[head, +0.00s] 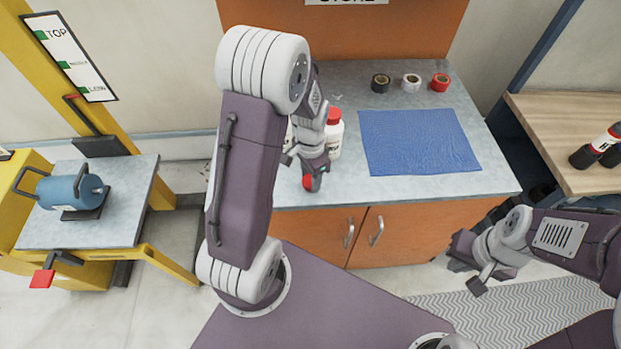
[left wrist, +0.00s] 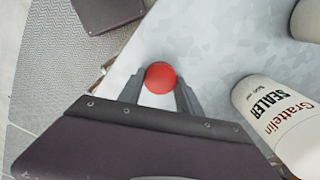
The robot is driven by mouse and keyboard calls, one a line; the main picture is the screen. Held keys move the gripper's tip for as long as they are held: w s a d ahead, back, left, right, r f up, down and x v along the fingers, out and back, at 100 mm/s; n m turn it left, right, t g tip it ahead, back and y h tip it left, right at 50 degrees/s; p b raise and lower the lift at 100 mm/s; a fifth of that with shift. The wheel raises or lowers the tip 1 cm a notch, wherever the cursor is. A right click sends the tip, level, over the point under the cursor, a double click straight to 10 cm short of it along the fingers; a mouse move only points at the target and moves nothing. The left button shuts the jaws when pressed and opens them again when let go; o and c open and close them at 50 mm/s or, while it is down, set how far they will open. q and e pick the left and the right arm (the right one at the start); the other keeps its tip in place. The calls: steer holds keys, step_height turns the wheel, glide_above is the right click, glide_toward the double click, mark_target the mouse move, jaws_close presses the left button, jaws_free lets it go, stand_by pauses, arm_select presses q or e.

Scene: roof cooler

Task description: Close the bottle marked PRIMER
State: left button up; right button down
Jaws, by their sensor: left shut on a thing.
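My left gripper (head: 312,182) is shut on a red cap (head: 307,183), low over the front edge of the grey counter. The left wrist view shows the round red cap (left wrist: 160,77) between the two fingertips. A white bottle with a red top (head: 334,132) stands just behind the gripper, partly hidden by my arm. In the left wrist view a white bottle marked SEALER (left wrist: 275,115) is right of the fingers, and part of another pale bottle (left wrist: 308,20) shows at the upper right. I cannot read PRIMER on anything. My right gripper (head: 472,268) is open and empty, in front of the counter.
A blue mat (head: 418,142) lies on the counter (head: 345,85), with black, white and red tape rolls (head: 411,83) behind it. A wooden table (head: 565,130) with dark bottles is at right. A yellow lift with a blue canister (head: 72,192) is at left.

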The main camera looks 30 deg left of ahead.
arm_select(q)
steer(key=shift+r, duration=0.5)
step_height(320, 180, up, 3)
steer(key=shift+w+f, duration=0.1)
steer(key=w+d+r, duration=0.3)
steer(key=d+r, duration=0.4)
steer(key=d, duration=0.4)
steer(key=shift+w+p, duration=0.4)
steer(key=shift+r, duration=0.1)
